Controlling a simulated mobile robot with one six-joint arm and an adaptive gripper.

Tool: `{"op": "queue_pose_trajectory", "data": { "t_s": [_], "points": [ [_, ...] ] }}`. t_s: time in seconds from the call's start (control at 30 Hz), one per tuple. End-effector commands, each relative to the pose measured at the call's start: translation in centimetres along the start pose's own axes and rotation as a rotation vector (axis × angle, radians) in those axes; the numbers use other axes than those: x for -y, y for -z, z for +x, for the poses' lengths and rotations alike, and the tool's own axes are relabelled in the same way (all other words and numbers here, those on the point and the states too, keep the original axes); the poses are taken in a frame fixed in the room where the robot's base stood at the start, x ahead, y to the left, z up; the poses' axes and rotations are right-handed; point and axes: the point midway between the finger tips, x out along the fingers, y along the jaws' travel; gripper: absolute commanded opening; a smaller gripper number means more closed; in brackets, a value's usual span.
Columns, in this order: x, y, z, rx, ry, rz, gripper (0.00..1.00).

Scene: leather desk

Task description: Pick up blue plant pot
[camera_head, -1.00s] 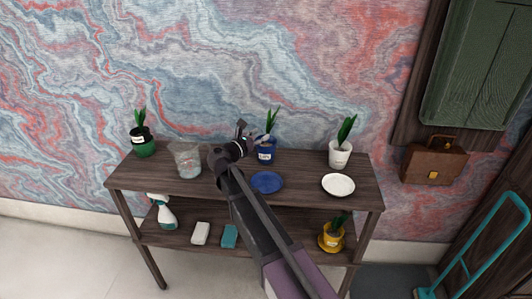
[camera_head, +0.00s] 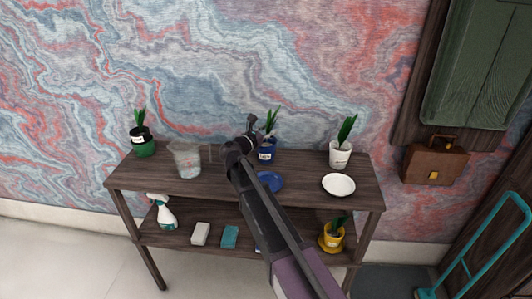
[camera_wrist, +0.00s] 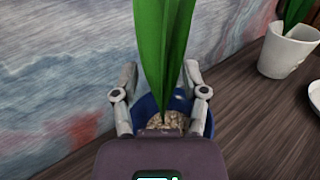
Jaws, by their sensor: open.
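The blue plant pot (camera_head: 266,153) with a green plant stands on the shelf's top board, near the back and right of its middle. In the wrist view the pot's blue rim (camera_wrist: 148,108) and soil show below the green leaves, partly hidden by my gripper. My gripper (camera_wrist: 160,85) is open, with one finger on each side of the pot and plant. In the head view my gripper (camera_head: 252,128) is at the pot's upper left. I cannot tell whether the fingers touch the pot.
On the top board are a blue plate (camera_head: 270,181), a white plate (camera_head: 338,185), a white pot (camera_head: 340,156), a clear measuring cup (camera_head: 186,160) and a green pot (camera_head: 142,146). The lower shelf holds a yellow pot (camera_head: 332,237). The patterned wall (camera_head: 200,60) is close behind.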

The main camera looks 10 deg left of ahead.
Motion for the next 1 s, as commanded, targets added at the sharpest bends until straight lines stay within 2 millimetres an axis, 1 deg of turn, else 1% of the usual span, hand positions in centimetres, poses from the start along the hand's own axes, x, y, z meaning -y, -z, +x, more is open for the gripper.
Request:
{"op": "queue_pose_trajectory", "data": {
  "t_s": [0.17, 0.27, 0.3, 0.37, 0.77, 1.0],
  "points": [
    [0.01, 0.00, -0.01, 0.000, 0.000, 0.000, 0.57],
    [0.01, 0.00, -0.02, 0.000, 0.000, 0.000, 0.30],
    [0.01, 0.00, -0.02, 0.000, 0.000, 0.000, 0.18],
    [0.00, 0.00, -0.01, 0.000, 0.000, 0.000, 0.00],
    [0.00, -0.04, -0.01, 0.001, 0.000, -0.001, 0.00],
    [-0.02, -0.51, -0.01, 0.001, 0.000, 0.000, 0.00]
  ]
}}
